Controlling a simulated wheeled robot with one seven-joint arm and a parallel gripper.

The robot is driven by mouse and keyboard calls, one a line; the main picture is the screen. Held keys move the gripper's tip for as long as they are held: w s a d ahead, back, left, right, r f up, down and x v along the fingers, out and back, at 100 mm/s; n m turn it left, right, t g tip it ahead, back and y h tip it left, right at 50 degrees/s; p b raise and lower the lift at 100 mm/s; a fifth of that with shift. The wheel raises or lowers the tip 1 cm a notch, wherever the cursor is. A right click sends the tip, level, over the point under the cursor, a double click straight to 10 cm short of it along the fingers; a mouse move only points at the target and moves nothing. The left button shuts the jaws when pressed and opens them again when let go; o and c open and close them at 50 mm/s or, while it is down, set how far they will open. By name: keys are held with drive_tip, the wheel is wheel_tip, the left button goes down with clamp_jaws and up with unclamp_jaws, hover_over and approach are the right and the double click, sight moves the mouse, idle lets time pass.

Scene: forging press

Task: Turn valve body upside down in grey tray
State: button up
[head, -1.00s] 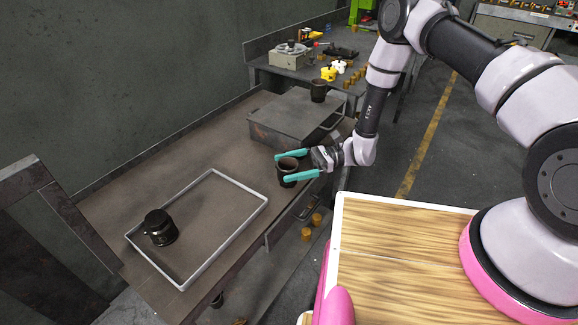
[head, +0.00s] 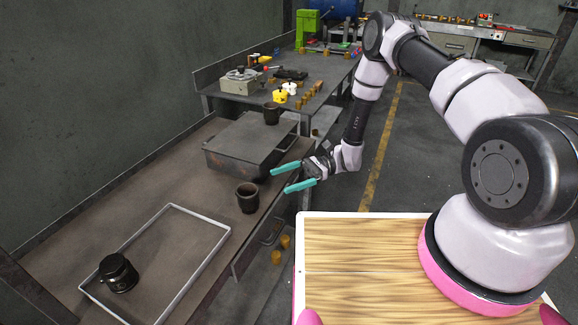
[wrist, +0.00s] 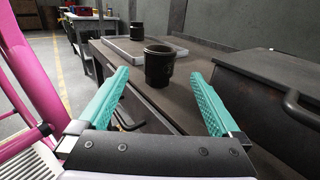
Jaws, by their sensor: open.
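A dark, open-topped valve body (head: 247,198) stands upright on the bench near its front edge. In the wrist view this valve body (wrist: 159,66) is ahead of and between my open fingers, apart from them. My gripper (head: 293,178) has teal fingers, is open and empty, and is just right of the valve body; it also shows in the wrist view (wrist: 164,98). The grey tray (head: 213,258) lies flat on the bench at left. A black valve body (head: 118,272) with a closed-looking top sits in its near left part; it shows far off in the wrist view (wrist: 136,30).
A grey metal box (head: 250,147) stands behind my gripper, with another dark cup-shaped part (head: 271,114) on or behind it. A drawer handle (wrist: 300,110) juts out at right in the wrist view. The bench between valve body and tray is clear.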

drive_tip(key=w+d+r+n+t+h, duration=0.15)
drive_tip(key=d+r+n+h, duration=0.35)
drive_tip(key=r, duration=0.8)
drive_tip(key=w+d+r+n+t+h, duration=0.1)
drive_tip(key=d+r+t+h, duration=0.15)
drive_tip(key=d+r, duration=0.7)
drive_tip(key=s+d+r+t+h, duration=0.2)
drive_tip(key=s+d+r+t, duration=0.2)
drive_tip(key=r, duration=0.4)
drive_tip(key=s+d+r+n+t+h, duration=0.1)
drive_tip(key=s+d+r+t+h, duration=0.1)
drive_tip(key=s+d+r+t, duration=0.2)
drive_tip(key=s+d+r+t+h, duration=0.2)
drive_tip(key=s+d+r+t, duration=0.2)
drive_tip(key=r, duration=0.7)
drive_tip(key=shift+s+d+r+n, duration=0.4)
drive_tip(key=shift+s+d, duration=0.2)
drive_tip(key=shift+s, duration=0.35)
